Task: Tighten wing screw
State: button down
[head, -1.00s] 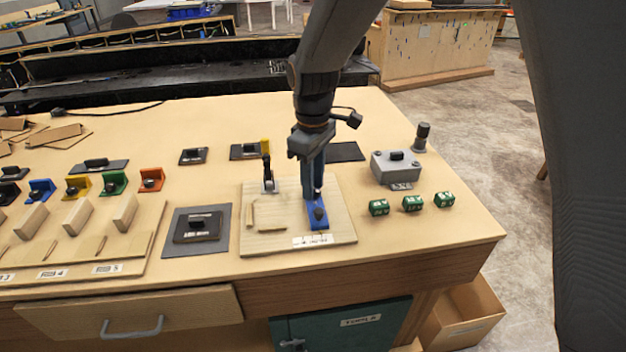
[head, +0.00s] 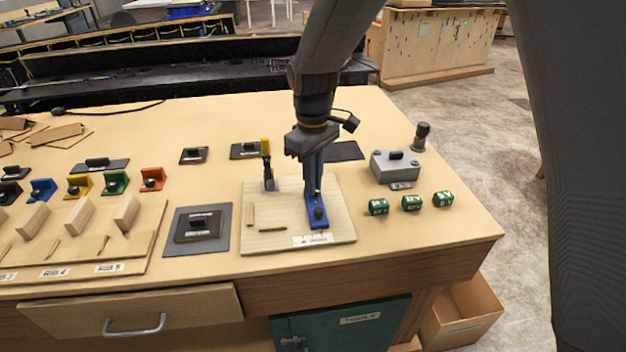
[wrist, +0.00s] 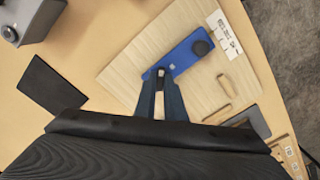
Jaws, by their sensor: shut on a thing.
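A blue bracket (head: 317,216) lies on a pale wooden board near the table's front edge, and it shows in the wrist view too (wrist: 184,54). A dark round knob (head: 319,213) stands on its front end, seen also in the wrist view (wrist: 201,47). My gripper (head: 314,190) points straight down at the bracket's rear end. In the wrist view my gripper (wrist: 160,74) has its fingertips close together there, shut on a small part that I take to be the wing screw. The fingers mostly hide that part, so its wings and seating cannot be made out.
A grey box (head: 396,167) and green blocks (head: 411,202) stand at right. A dark pad (head: 220,244) lies at left.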

jog(key=m+p, duration=0.1)
jog(key=m, duration=0.3)
jog(key=shift+r+m+p, duration=0.1)
jog(key=shift+m+p, duration=0.45)
jog(key=shift+m, duration=1.55)
jog(key=shift+w, duration=0.1)
jog(key=c, duration=1.8)
grip_release()
notch_tip(320, 180, up, 8)
jog(key=shift+f+b, duration=0.15)
jog(key=shift+b, duration=1.1)
